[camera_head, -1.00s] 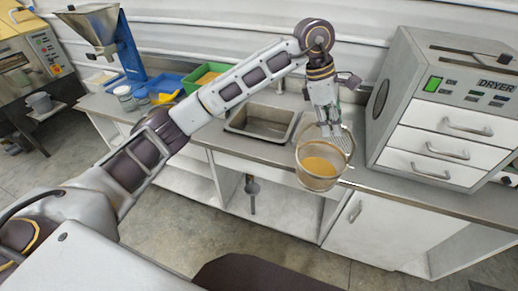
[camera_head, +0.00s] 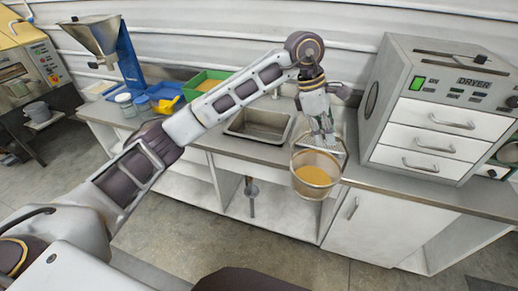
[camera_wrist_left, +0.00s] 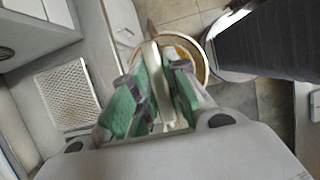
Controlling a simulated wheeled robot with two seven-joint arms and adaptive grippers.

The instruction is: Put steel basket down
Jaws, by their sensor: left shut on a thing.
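The steel basket (camera_head: 312,184) hangs upright by its handle below my left gripper (camera_head: 323,138), with orange-yellow material inside. It is in front of the counter's front edge, between the sink and the dryer. My left gripper is shut on the basket's handle. In the left wrist view the green finger pads of my left gripper (camera_wrist_left: 158,95) close around a pale bar, and the basket's round rim (camera_wrist_left: 203,57) shows beyond them. My right gripper is not in view.
The dryer (camera_head: 440,110) stands on the counter at right. A sink (camera_head: 258,124) is left of the gripper. A mesh panel (camera_wrist_left: 68,95) lies on the counter. Green and blue trays, jars and a hopper (camera_head: 97,36) stand at left.

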